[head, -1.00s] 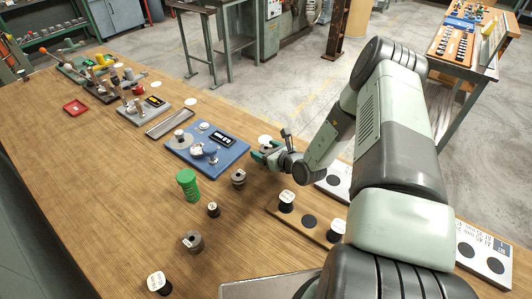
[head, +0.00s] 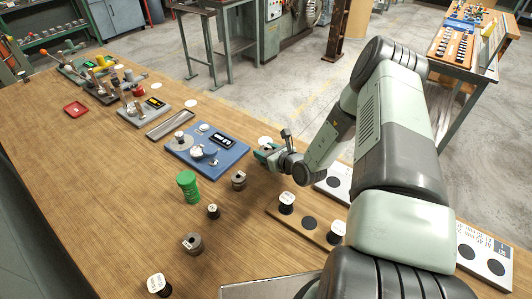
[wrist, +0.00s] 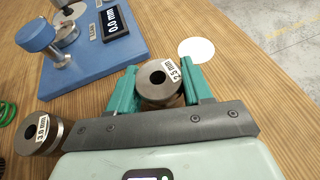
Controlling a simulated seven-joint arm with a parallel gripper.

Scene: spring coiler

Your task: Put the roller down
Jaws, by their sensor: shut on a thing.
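My gripper (wrist: 160,88) is shut on a grey steel roller (wrist: 152,93) labelled 2.5 mm, with a dark centre hole. The teal fingers press it from both sides. In the head view my gripper (head: 266,153) is beside the right corner of the blue measuring device (head: 218,170), near a white round spot (head: 265,141) on the bench. In the wrist view the white spot (wrist: 197,50) lies just beyond the right finger. Whether the held roller touches the bench cannot be told; it is mostly hidden in the head view.
A 3.0 mm roller (wrist: 38,136) stands left of my gripper, near a green spring (head: 188,187). More rollers and spools stand towards the front, such as one roller (head: 192,244). A wooden board with black spots (head: 283,224) lies at right. The bench (head: 110,180) is clear at left.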

